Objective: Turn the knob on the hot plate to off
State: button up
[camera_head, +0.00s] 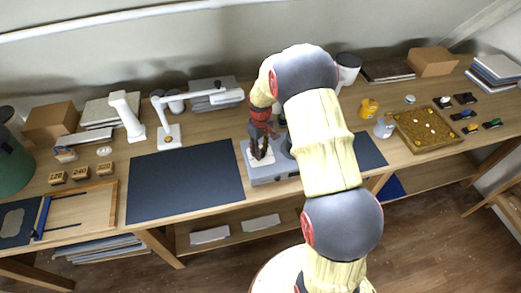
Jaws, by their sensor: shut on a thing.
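The hot plate (262,175) is a low grey unit with a light panel on its left part, on the wooden table just right of the dark mat. Part of it is hidden behind my arm. My gripper (260,154) points down at the light panel, with its dark fingers closed together on the knob there. The knob itself is covered by the fingers, so its setting cannot be seen.
A dark mat (185,182) lies clear to the left. A white desk lamp (170,134) reaches over behind it.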

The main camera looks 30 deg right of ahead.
dwell(0.4)
jog(key=o, duration=1.1)
jog(key=shift+o, duration=0.2)
jog(key=shift+r, duration=0.1)
notch_tip(320, 180, up, 12)
dwell(0.4)
